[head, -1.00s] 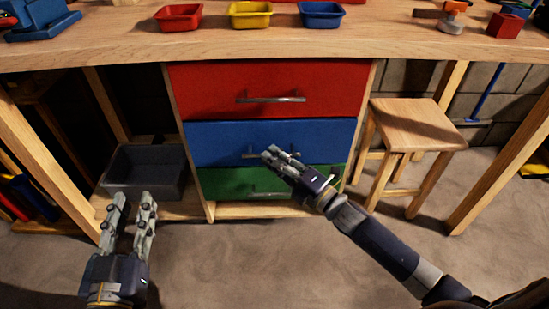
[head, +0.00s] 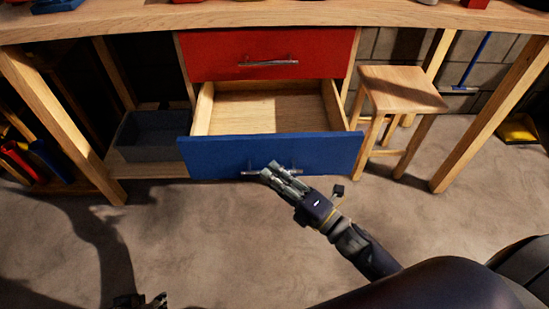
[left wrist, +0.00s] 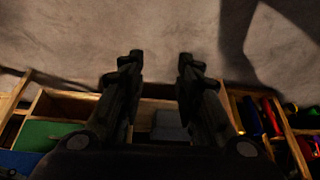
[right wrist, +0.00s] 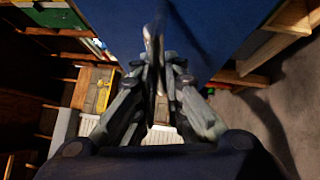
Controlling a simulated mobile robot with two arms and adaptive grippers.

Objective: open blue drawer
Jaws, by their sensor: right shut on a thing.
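The blue drawer (head: 225,157) is pulled well out from under the workbench in the head view. Its empty wooden inside (head: 268,108) shows. My right gripper (head: 270,175) is at the metal handle (head: 252,172) on the blue front. It is shut on the handle, and the right wrist view shows its fingers (right wrist: 158,72) closed around the handle bar (right wrist: 151,45) against the blue front. My left gripper (head: 140,300) is mostly cut off at the bottom of the head view. The left wrist view shows its fingers (left wrist: 158,65) apart with nothing between them.
The closed red drawer (head: 225,58) is above the blue one. The green drawer is hidden behind the blue front in the head view. A wooden stool (head: 403,90) stands to the right. A dark bin (head: 150,135) sits on the low shelf to the left. Open floor lies in front.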

